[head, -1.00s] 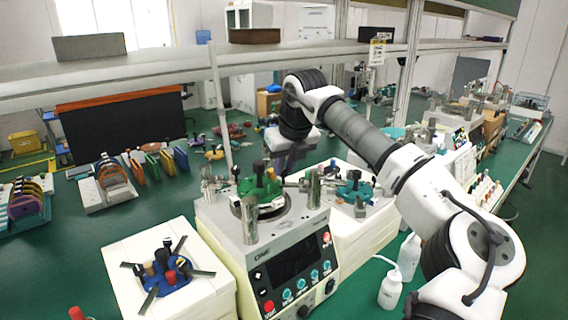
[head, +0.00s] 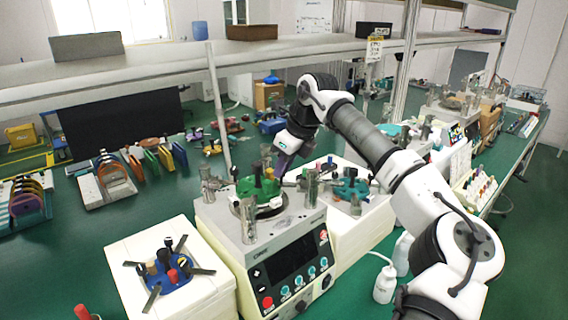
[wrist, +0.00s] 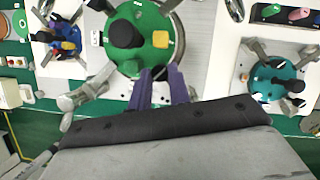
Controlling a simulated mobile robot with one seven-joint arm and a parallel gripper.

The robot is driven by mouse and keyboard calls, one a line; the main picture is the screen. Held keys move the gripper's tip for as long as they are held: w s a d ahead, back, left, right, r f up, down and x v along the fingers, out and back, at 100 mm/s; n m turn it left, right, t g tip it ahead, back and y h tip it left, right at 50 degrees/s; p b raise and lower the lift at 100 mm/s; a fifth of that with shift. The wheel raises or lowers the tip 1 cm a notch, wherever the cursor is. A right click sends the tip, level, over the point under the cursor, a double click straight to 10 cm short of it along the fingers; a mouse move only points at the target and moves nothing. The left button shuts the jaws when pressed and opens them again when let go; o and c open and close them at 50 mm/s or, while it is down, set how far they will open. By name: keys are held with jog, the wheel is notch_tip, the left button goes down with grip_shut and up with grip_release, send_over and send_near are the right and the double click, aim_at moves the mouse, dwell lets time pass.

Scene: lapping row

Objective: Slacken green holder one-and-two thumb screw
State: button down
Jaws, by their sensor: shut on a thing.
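The green holder (head: 243,190) sits on the machine with the screen, with a black knob standing up from it. In the wrist view the green holder (wrist: 150,52) shows from above, with a large black knob and a yellow patch. My gripper (head: 281,172) is at the holder's right edge in the head view. In the wrist view its purple fingers (wrist: 160,75) close in at the holder's near rim. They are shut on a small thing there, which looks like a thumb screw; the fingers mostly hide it.
A blue holder (head: 170,275) with several knobs stands on a white block at front left. A teal holder (head: 350,187) stands on the block to the right. Upright metal posts (head: 249,222) flank the green holder. White bottles (head: 386,284) stand at front right.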

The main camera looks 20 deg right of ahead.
jog(key=c, duration=1.6)
grip_release()
jog(key=b+v, duration=0.2)
jog(key=v, duration=1.2)
jog(key=shift+f+b, duration=0.1)
jog(key=shift+b, duration=0.25)
jog(key=shift+f, duration=0.1)
